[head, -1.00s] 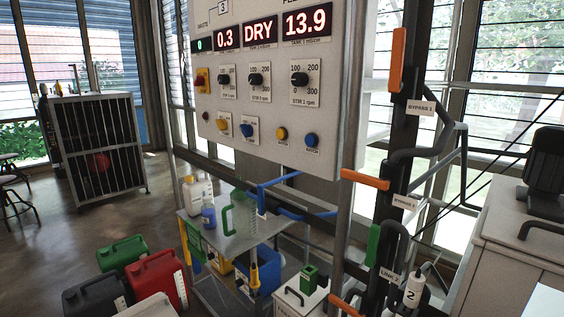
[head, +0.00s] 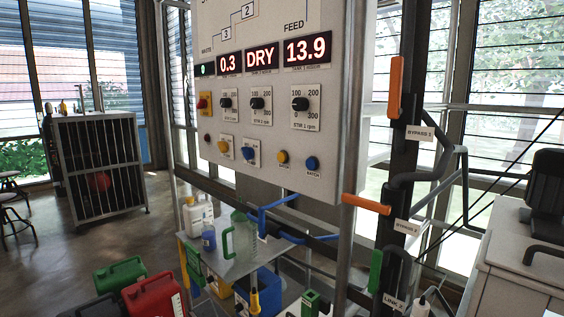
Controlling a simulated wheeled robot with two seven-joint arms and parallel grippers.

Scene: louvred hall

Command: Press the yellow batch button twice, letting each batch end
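The yellow batch button (head: 283,157) is a round knob low on the white control panel (head: 330,130), just left of the blue batch button (head: 312,163). Nothing touches or covers it. I cannot tell whether it is pressed in. Displays above read 0.3 (head: 229,64), DRY (head: 261,58) and 13.9 (head: 306,50). A small green light (head: 204,70) glows left of them. A small round lamp (head: 207,137) at the panel's lower left looks dark. Neither of my grippers is in view.
Another yellow knob (head: 223,146) and blue knob (head: 248,153) sit on plates to the left. Three stir dials and a red switch (head: 203,103) are above. Pipes with an orange handle (head: 367,204) stand right. A trolley (head: 225,266) with bottles stands below.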

